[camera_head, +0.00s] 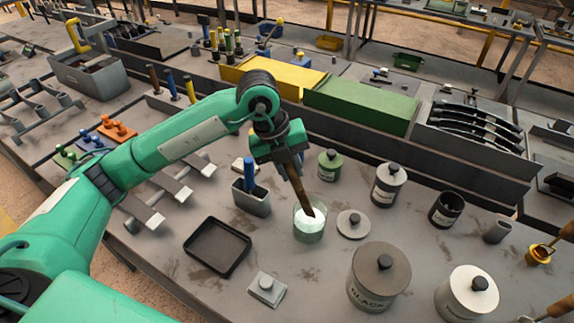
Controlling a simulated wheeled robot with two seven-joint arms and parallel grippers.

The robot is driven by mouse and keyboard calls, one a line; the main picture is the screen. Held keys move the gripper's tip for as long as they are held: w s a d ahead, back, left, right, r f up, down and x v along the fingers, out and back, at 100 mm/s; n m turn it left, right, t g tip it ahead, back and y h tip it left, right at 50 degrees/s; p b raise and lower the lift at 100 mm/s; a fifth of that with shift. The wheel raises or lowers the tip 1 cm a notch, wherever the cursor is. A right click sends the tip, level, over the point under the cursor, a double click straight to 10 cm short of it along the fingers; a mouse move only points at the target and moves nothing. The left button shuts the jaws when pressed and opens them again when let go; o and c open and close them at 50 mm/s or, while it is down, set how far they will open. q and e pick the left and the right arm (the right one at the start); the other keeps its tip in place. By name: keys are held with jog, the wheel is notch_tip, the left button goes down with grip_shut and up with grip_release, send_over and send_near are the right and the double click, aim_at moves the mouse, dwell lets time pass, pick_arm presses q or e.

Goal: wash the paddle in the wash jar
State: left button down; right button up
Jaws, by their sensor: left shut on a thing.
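The paddle (297,184) is a brown, wooden-looking stick, slanting down to the right from my left gripper (290,160). My left gripper is shut on its upper end, above the table. The paddle's lower end overlaps the mouth of the wash jar (309,234), a clear, greenish glass jar with whitish contents. The tip appears to be inside the mouth; how deep it reaches is hard to tell. A round grey lid (352,224) with a dark knob lies on the table just right of the jar. My right gripper is out of view.
A black tray (217,247) and a small grey block (266,288) lie to the front left. A grey holder (250,199) with a blue handle stands left of the jar. Large lidded pots (378,278) stand front right. A green lidded jar (330,166) stands behind.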

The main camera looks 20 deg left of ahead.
aim_at(298, 184)
pick_arm(q)
jog(key=b+x, duration=0.2)
jog(key=x, duration=0.1)
jog(key=shift+f, duration=0.25)
jog(key=shift+b+x, duration=1.05)
jog(key=shift+x, duration=0.15)
jog(key=shift+d, duration=0.1)
jog(key=shift+w, duration=0.15)
